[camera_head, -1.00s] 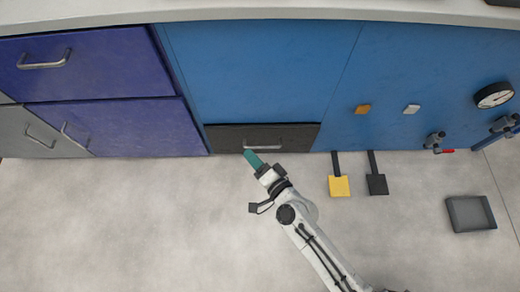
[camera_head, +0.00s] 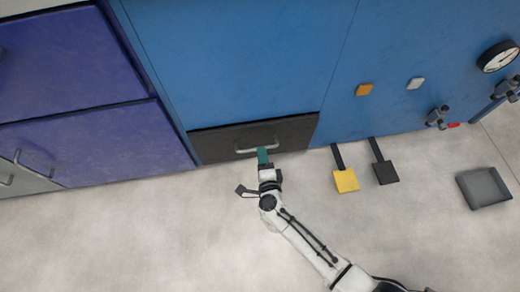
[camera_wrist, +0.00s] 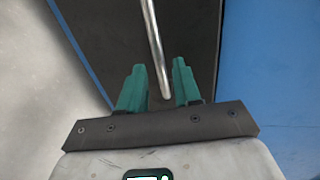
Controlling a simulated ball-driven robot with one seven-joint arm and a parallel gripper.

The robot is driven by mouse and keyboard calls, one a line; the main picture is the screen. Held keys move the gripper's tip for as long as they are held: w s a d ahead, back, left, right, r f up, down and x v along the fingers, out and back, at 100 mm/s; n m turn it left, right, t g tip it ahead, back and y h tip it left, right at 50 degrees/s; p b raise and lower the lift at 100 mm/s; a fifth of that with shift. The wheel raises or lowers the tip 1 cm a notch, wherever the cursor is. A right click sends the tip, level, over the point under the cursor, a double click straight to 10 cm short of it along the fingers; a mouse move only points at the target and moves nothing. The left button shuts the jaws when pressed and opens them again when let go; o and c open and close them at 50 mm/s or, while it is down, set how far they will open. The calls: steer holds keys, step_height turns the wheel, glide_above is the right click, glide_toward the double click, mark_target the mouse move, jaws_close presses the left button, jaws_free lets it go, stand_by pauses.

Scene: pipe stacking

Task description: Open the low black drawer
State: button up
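The low black drawer (camera_head: 222,144) is shut, at the foot of the blue cabinet, with a grey bar handle (camera_head: 257,148) across its front. In the wrist view the drawer front (camera_wrist: 110,30) fills the upper middle, and the handle (camera_wrist: 157,45) runs down towards the gap between the green fingers. My gripper (camera_head: 262,155) is at the handle in the head view. In the wrist view my gripper (camera_wrist: 160,80) is open, its fingers on either side of the handle's near end. I cannot tell whether they touch it.
A yellow pedal (camera_head: 346,181) and a black pedal (camera_head: 386,173) stick out low on the right. A grey tray (camera_head: 484,188) lies on the floor further right. Purple drawers (camera_head: 95,145) are at the left. The floor in front is clear.

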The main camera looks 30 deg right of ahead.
mark_target(239, 141)
steer(key=shift+b+x, duration=0.55)
steer(key=shift+x, duration=1.55)
jaws_close()
